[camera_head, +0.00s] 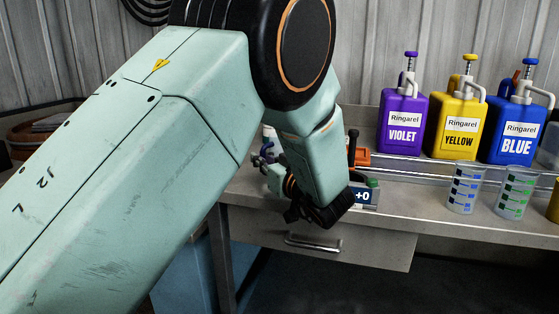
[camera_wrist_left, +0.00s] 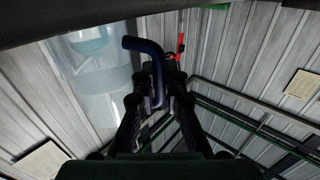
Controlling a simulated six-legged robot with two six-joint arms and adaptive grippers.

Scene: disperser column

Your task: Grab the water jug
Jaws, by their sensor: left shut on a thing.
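My left arm reaches in from the left in the head view and covers much of the bench's left part. My left gripper (camera_wrist_left: 158,88) is shut on a dark blue curved handle (camera_wrist_left: 145,45) in the wrist view. A large, pale, see-through body (camera_wrist_left: 100,75), likely the water jug, shows beside the handle on the left. In the head view the gripper (camera_head: 264,159) is small and partly hidden by my arm, near a pale container at the bench's left end. Whether the jug touches the bench cannot be told. My right gripper is not in view.
Violet (camera_head: 402,120), yellow (camera_head: 457,122) and blue (camera_head: 516,128) pump jugs stand at the back right of the bench (camera_head: 420,215). Two clear measuring cups (camera_head: 464,188) stand in front. A drawer handle (camera_head: 313,244) is below the edge. Corrugated walls surround the place.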

